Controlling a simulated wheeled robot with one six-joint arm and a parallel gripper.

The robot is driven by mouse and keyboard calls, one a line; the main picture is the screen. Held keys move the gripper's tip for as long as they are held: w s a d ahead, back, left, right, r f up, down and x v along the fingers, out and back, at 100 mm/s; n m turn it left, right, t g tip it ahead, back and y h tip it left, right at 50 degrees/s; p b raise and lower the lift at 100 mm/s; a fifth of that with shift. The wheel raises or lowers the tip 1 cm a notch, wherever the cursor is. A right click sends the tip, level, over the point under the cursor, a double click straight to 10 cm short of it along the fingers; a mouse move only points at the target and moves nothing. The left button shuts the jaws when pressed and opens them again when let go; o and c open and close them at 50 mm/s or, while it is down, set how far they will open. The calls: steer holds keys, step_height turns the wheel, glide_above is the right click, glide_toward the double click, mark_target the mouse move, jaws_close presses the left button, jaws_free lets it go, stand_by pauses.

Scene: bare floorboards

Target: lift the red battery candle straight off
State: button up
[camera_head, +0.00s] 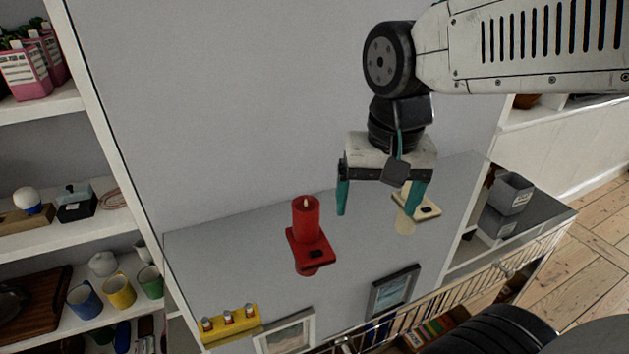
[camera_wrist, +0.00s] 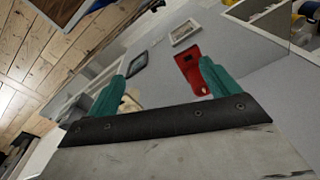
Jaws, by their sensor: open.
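The red battery candle (camera_head: 306,220) stands upright on a red base (camera_head: 311,249) on the grey shelf top. My gripper (camera_head: 377,198) is open, to the right of the candle and apart from it, with its teal fingers pointing down. A cream base (camera_head: 423,207) with a pale piece on it is partly hidden behind the right finger. In the wrist view the red base (camera_wrist: 186,60) shows just beyond the right finger of my gripper (camera_wrist: 163,82). The space between the fingers looks empty.
A yellow holder with several small items (camera_head: 230,323) and two picture frames, one white (camera_head: 287,334) and one grey (camera_head: 394,291), stand near the front edge. Grey boxes (camera_head: 509,195) are at the right. Shelves with mugs (camera_head: 119,292) are at the left. A wall rises behind.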

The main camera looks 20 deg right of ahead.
steer(key=w+f+m, duration=0.3)
steer(key=w+m, duration=0.3)
steer(key=w, duration=0.1)
steer(key=w+f+m, duration=0.2)
steer(key=w+m, duration=0.3)
steer(key=w, duration=0.3)
steer(key=m+g, duration=0.1)
steer(key=m, duration=0.7)
glide_above(306, 207)
steer(key=w, duration=0.1)
steer(key=f, duration=0.8)
steer(key=shift+d, duration=0.3)
steer(key=shift+w+f+m, duration=0.15)
steer(key=shift+f+m, duration=0.15)
steer(key=shift+f, duration=3.75)
steer(key=c, duration=1.2)
steer(key=shift+o, duration=0.2)
steer(key=shift+r, duration=0.2)
steer(key=shift+r, duration=0.75)
